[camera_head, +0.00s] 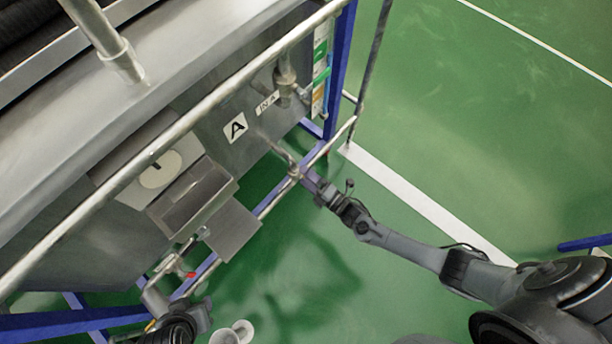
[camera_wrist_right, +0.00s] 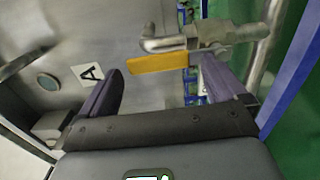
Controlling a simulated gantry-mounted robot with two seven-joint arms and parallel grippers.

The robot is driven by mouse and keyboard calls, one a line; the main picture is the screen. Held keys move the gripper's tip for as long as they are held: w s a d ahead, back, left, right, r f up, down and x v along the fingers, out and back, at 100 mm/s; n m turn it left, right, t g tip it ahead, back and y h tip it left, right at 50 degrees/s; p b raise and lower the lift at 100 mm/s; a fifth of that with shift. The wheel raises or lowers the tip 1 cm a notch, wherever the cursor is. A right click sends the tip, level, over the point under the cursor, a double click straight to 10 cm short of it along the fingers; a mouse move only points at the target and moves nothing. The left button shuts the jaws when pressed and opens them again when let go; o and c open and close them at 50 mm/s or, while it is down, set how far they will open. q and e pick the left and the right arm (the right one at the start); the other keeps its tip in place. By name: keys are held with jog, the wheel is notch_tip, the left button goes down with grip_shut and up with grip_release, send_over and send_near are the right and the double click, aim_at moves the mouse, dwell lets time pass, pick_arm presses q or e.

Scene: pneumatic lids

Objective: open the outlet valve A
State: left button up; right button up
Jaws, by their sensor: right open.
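The label A (camera_head: 235,128) is on the grey metal tank wall, and it also shows in the right wrist view (camera_wrist_right: 88,73). A valve with a yellow lever (camera_wrist_right: 157,62) and a metal pipe body (camera_wrist_right: 225,33) lies just ahead of my right gripper in the wrist view. My right gripper (camera_head: 311,181) is at the frame rail, beside the end of a thin pipe below the label. Its purple fingers (camera_wrist_right: 163,82) are apart, with the lever seen between their tips. Whether a finger touches the valve, I cannot tell.
A long metal rail (camera_head: 180,130) runs along the tank, and a blue post (camera_head: 340,75) stands beyond my right gripper. A grey box (camera_head: 192,197) projects from the wall. A red part (camera_head: 191,274) sits lower left. Green floor (camera_head: 480,140) is open on the right.

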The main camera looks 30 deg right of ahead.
jog(key=p+v, duration=0.3)
jog(key=v, duration=0.7)
jog(key=shift+s+r, duration=0.1)
